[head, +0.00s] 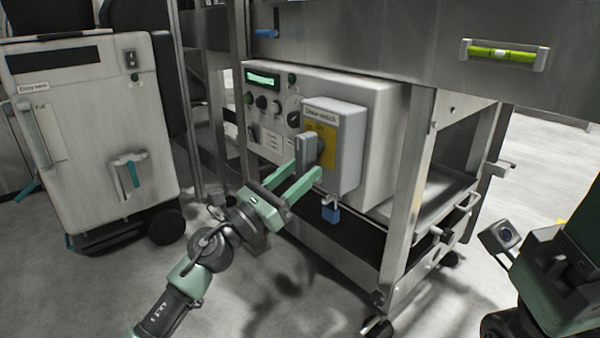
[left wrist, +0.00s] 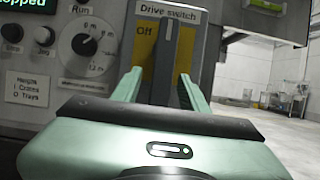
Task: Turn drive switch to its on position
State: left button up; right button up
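The drive switch is a grey box (head: 347,135) labelled "Drive switch" with a yellow plate, on the front of the white control panel. Its grey handle (head: 305,150) stands upright. In the left wrist view the handle (left wrist: 172,55) has a white line pointing up, and "Off" shows on the yellow plate (left wrist: 146,45) to its left. My left gripper (head: 309,161) is open, with its green fingers pointing at the switch, one on each side of the handle. The left wrist view shows the fingers (left wrist: 160,85) apart; contact with the handle cannot be told.
A blue padlock (head: 331,213) hangs below the switch box. Knobs (head: 262,102) and a green-lit display (head: 262,79) lie left of it. A steel frame post (head: 408,190) stands to the right. A white wheeled cabinet (head: 90,120) stands at left. My right arm (head: 560,280) shows at lower right.

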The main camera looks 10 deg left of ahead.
pick_arm(q)
jog(key=v, duration=0.7)
jog(key=shift+s+a+f, duration=0.2)
jog(key=shift+s+a, duration=0.05)
